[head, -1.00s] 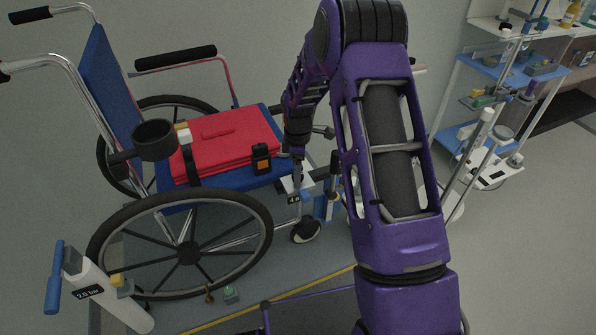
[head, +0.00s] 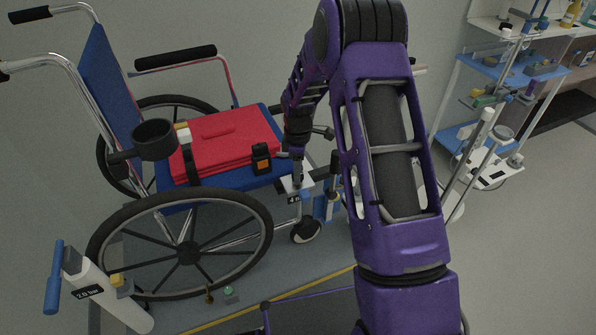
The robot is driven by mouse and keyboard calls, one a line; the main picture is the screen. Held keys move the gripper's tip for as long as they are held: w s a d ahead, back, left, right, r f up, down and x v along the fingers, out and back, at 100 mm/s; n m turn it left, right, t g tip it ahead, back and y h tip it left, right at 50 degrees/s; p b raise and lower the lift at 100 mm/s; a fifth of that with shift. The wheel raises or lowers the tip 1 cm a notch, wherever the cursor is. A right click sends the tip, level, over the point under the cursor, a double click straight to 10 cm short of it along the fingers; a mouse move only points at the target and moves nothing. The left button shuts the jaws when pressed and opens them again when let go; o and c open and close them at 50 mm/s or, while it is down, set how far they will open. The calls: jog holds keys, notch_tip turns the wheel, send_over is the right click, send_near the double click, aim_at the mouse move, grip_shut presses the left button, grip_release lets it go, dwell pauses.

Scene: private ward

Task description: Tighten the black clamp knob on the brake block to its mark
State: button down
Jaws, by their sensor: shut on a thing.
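My gripper (head: 297,180) points down at the front of the wheelchair seat, beside the footrest area. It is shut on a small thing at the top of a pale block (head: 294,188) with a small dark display. This looks like the brake block, and the held thing fits the black clamp knob. The fingers and small size hide the knob's outline and its mark. The wheelchair (head: 220,187) stands to the left with its blue seat.
A red case (head: 222,143) lies strapped on the seat. A black cup holder (head: 155,140) is on the near side. A white cylinder with a blue handle (head: 98,290) stands at lower left. A blue-shelved trolley (head: 490,68) stands at the right. Floor at lower right is clear.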

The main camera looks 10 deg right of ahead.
jog(key=m+b, duration=0.1)
jog(key=m, duration=0.2)
jog(key=shift+m, duration=0.4)
jog(key=m, duration=0.4)
jog(key=shift+m+b, duration=0.3)
jog(key=shift+b, duration=0.1)
jog(key=m, duration=0.3)
jog(key=shift+m, duration=0.3)
jog(key=m, duration=0.4)
jog(key=shift+m, duration=0.3)
jog(key=m, duration=0.4)
jog(key=shift+a+r+m, duration=0.1)
jog(key=shift+m, duration=0.2)
jog(key=m, duration=0.4)
jog(key=shift+p, duration=0.35)
jog(key=m+p, duration=0.1)
jog(key=m, duration=0.3)
jog(key=shift+m, duration=0.4)
jog(key=shift+m+p, duration=0.6)
jog(key=shift+m, duration=1.2)
